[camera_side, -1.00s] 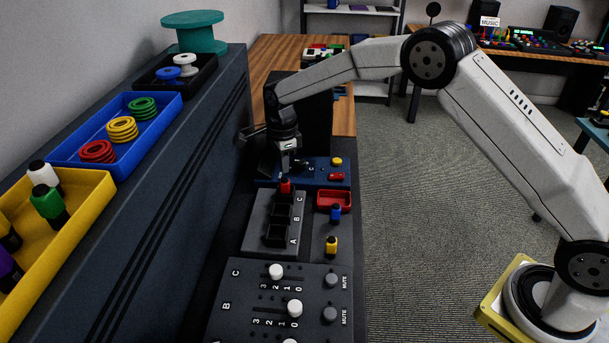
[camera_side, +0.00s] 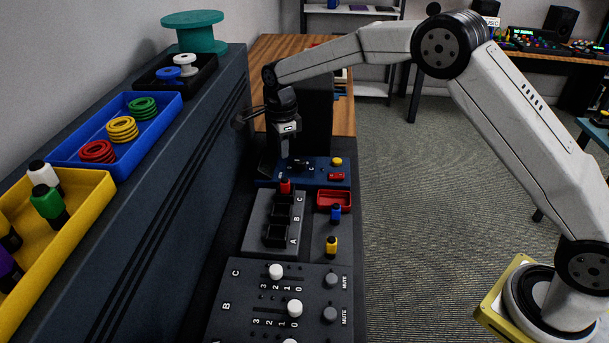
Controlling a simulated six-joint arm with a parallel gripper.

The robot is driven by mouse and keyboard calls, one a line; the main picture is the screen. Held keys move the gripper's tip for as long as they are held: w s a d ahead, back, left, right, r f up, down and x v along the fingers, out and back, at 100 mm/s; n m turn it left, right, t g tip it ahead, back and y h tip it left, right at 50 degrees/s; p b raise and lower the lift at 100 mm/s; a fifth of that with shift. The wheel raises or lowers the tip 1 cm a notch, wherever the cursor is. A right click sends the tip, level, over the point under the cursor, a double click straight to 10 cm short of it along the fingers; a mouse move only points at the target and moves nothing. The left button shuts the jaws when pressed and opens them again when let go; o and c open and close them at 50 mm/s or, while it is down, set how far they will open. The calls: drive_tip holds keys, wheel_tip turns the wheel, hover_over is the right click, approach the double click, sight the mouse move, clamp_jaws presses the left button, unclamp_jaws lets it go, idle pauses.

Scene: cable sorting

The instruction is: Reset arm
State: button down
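My gripper (camera_side: 277,158) points down above the near-left part of the blue panel (camera_side: 315,171), behind the grey block. Its dark fingers blend into the dark background, so their opening is unclear. The grey block (camera_side: 262,223) has dark slots marked A, B and C. A red plug (camera_side: 285,186) stands upright at its C end, just in front of and apart from my gripper. A blue plug (camera_side: 336,212) and a yellow plug (camera_side: 331,245) stand to the right of the block.
A small red tray (camera_side: 347,207) sits right of the block. A fader panel (camera_side: 250,290) lies in front. On the left ledge are a yellow tray (camera_side: 85,240), a blue tray (camera_side: 73,153) with rings, a black tray (camera_side: 208,75) and a teal spool (camera_side: 195,30).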

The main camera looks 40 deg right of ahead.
idle(0.3)
drive_tip(key=s+d+n+t, duration=0.1)
drive_tip(key=s+d+n, duration=0.2)
drive_tip(key=s+n, duration=0.7)
drive_tip(key=s+d+n+t, duration=0.1)
drive_tip(key=s+d+n, duration=0.2)
drive_tip(key=s+n, duration=0.8)
drive_tip(key=s, duration=0.8)
drive_tip(key=shift+d+f+t, duration=0.3)
drive_tip(key=shift+d, duration=0.05)
